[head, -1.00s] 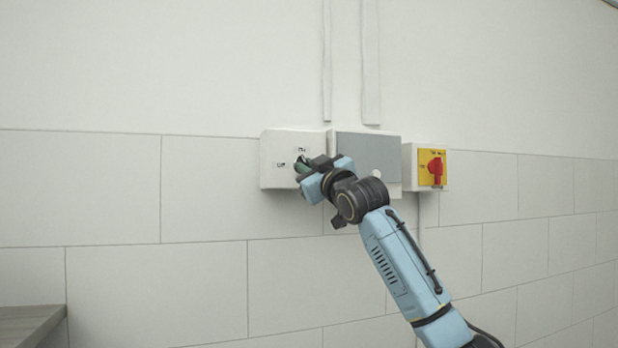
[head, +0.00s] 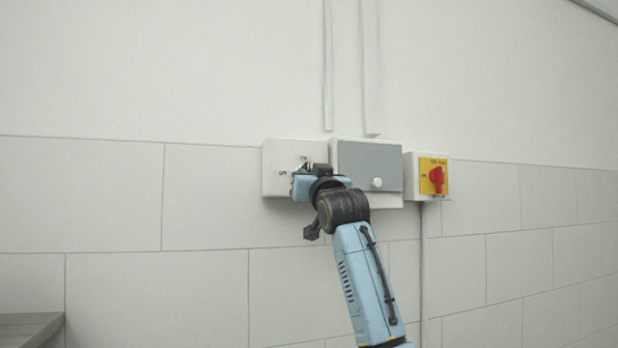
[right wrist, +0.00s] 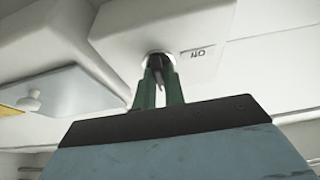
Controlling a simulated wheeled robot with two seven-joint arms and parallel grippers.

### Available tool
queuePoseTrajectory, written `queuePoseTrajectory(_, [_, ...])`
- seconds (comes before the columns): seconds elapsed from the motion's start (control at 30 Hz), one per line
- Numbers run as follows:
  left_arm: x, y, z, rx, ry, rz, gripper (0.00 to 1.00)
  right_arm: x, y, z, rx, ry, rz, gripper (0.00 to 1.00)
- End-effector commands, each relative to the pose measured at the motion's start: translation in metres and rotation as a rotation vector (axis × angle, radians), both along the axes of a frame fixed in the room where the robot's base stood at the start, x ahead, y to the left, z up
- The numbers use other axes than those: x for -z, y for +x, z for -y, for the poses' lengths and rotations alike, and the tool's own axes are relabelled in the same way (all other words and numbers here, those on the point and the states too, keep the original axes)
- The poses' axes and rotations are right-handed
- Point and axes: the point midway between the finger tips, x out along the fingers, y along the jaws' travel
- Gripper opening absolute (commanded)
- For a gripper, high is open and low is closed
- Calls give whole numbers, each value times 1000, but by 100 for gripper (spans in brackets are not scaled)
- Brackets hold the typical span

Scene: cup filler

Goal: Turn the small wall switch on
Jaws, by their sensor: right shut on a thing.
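The small switch is on a white wall box (head: 280,155) with printed marks at the top and left of its dial, in the head view. In the right wrist view the box (right wrist: 150,25) fills the top middle, with an "OFF" mark and a pale round collar. My right gripper (head: 298,172) is at the front of the box. Its green fingers (right wrist: 160,85) are shut on the switch's dark lever (right wrist: 159,76) below the collar. The gripper hides most of the dial, so I cannot tell the switch's setting. My left gripper is not in view.
A grey-fronted box (head: 362,160) with a pale knob (head: 377,183) adjoins on the right. Further right is a yellow switch plate with a red handle (head: 437,178). Conduits run up the wall. A counter corner (head: 28,328) shows at bottom left. The tiled wall on the left is clear.

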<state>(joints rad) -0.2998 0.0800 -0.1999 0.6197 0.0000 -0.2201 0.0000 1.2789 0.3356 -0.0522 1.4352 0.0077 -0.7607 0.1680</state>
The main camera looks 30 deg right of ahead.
Motion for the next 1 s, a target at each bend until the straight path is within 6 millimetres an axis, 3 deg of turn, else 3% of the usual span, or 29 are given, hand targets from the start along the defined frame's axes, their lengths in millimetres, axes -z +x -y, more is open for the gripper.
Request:
queuePoseTrajectory(0.3, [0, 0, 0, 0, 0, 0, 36, -1, -1, 0, -1, 4, 3, 0])
queuePoseTrajectory(0.33, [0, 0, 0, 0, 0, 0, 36, -1, -1, 0, -2, 4, 4, 12])
queuePoseTrajectory(0.5, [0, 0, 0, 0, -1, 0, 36, -1, -1, 0, -1, 3, 4, 33])
queuePoseTrajectory(0.83, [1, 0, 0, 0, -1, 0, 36, 1, -2, 0, -1, 1, 2, 33])
queuePoseTrajectory(1.0, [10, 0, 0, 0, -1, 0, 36, 8, -17, -4, -1, 1, 5, 33])
